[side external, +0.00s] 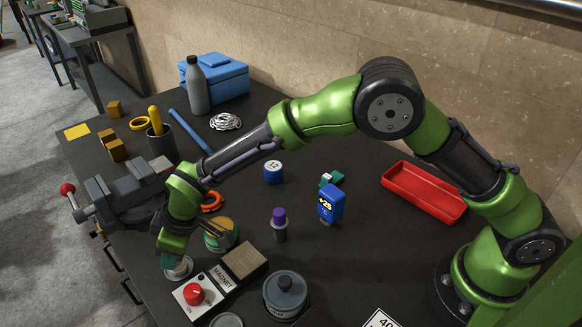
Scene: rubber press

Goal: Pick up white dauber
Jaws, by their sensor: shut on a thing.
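My gripper (170,261) is at the lower left of the table, pointing down, low over the surface. It is shut on a pale round piece (179,268), which I take to be the white dauber. Only the lower part of this piece shows, and my wrist and fingers hide the rest. I cannot tell whether it touches the table. A dark bottle with a purple cap (279,217) stands upright to the right, apart from my gripper.
A magnet box with a red knob (194,293), a yellow-topped round tin (221,233) and a tan pad (243,262) crowd my gripper. A vise (125,195) stands behind left. A grey lidded pot (285,291) and red tray (423,190) are farther right.

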